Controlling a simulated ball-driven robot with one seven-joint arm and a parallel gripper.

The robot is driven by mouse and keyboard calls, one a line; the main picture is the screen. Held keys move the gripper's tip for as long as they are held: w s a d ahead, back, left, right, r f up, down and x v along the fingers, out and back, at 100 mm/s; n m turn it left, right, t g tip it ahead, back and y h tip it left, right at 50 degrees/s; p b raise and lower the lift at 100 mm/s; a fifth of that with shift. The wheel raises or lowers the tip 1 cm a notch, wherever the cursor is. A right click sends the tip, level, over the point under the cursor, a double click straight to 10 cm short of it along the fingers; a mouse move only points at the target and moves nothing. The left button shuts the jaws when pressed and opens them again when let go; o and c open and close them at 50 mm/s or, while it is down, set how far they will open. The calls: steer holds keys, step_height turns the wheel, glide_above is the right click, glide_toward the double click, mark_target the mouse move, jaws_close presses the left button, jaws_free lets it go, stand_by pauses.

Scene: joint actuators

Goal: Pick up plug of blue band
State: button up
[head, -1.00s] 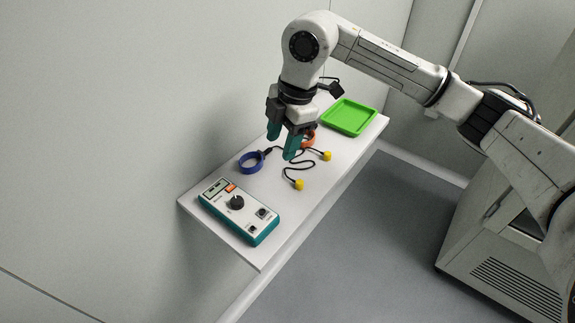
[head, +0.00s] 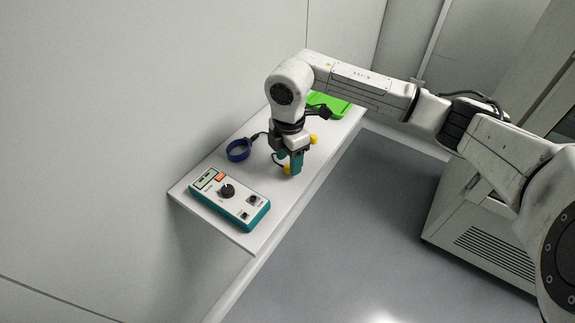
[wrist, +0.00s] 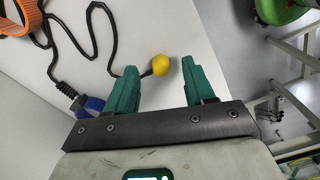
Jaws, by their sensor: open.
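The blue band (head: 238,150) lies on the shelf left of my gripper; part of it shows in the wrist view (wrist: 94,104). A dark cable runs from it. A yellow plug (head: 287,170) is at my gripper's fingers, partly hidden in the head view. The wrist view shows a yellow plug (wrist: 160,64) between the spread teal fingertips, with a black cable leaving to its left. My gripper (head: 290,163) points down and is open, with space on both sides of the plug. I cannot trace for certain which band this cable joins.
A second yellow plug (head: 313,139) lies behind my gripper. The orange band (wrist: 18,17) is at the wrist view's upper left. A teal and white control box (head: 229,198) stands at the shelf's near end. A green tray (head: 329,104) is at the far end. The shelf's free edge is close on the right.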

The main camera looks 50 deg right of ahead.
steer(key=shift+f, duration=0.85)
steer(key=shift+c, duration=0.2)
jaws_close()
steer(key=shift+r, duration=0.1)
